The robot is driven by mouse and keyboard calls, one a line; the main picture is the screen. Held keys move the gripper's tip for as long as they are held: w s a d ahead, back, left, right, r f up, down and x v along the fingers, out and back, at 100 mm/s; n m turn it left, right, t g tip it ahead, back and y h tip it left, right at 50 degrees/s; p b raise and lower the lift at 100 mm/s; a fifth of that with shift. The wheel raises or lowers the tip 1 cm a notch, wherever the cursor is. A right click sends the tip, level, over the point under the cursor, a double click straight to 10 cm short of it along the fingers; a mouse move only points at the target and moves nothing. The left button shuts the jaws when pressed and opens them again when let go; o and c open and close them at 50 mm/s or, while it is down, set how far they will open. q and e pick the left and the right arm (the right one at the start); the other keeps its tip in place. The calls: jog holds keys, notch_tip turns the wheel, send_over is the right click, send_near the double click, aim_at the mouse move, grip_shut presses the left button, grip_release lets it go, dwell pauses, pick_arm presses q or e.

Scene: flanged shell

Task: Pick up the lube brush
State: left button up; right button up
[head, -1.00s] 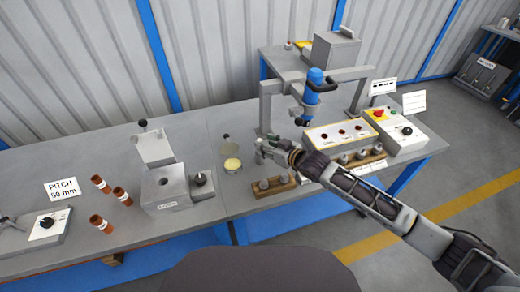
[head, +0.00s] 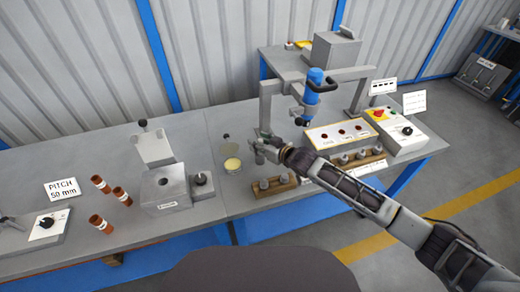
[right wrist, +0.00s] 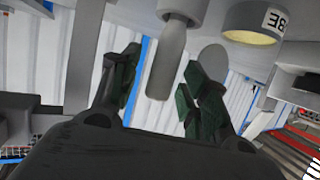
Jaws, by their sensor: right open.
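The right wrist view shows a grey, rounded rod (right wrist: 167,62), which looks like the lube brush's handle, in a wider grey holder (right wrist: 183,9). My right gripper (right wrist: 160,80) is open, with its dark green-padded fingers on either side of the rod; I cannot tell whether either touches it. In the head view my right gripper (head: 260,148) is just right of the lube pot (head: 232,164), whose top is yellow. The pot also shows in the right wrist view (right wrist: 254,22), its lettering upside down. The brush is not clear in the head view.
A grey disc (head: 227,140) lies behind the pot. A wooden rack (head: 275,187) with grey parts is in front of my right gripper. A press frame with a blue tool (head: 313,85) stands behind. A grey block fixture (head: 165,188) is at left.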

grip_shut()
jog(key=shift+r, duration=0.2)
dwell(0.3)
